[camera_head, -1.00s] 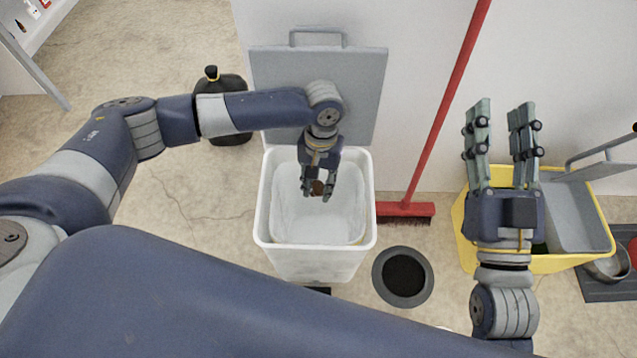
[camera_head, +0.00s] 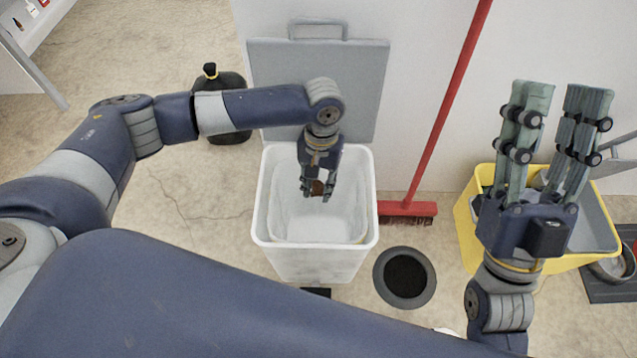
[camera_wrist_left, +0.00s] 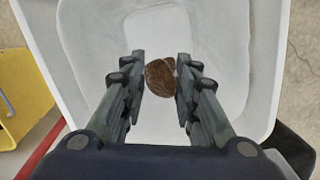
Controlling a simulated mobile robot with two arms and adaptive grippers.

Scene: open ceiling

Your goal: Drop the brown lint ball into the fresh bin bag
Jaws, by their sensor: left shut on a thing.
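The brown lint ball (camera_head: 318,187) is held between the fingers of my left gripper (camera_head: 319,190), over the mouth of the white bin. It also shows in the left wrist view (camera_wrist_left: 161,77), where my left gripper (camera_wrist_left: 160,85) is shut on it, with the pale bin interior behind. The fresh bin bag (camera_head: 290,210) lines the open white bin (camera_head: 312,262) as a whitish inner layer. My right gripper (camera_head: 555,125) is open and empty, raised above the yellow bucket at the right.
The bin's grey lid (camera_head: 270,70) stands open behind it. A tied black bag (camera_head: 225,135) is at the back left. A red broom (camera_head: 408,209) leans against the wall. A round dark bowl-like container (camera_head: 404,277) sits right of the bin. The yellow bucket (camera_head: 465,222) is further right.

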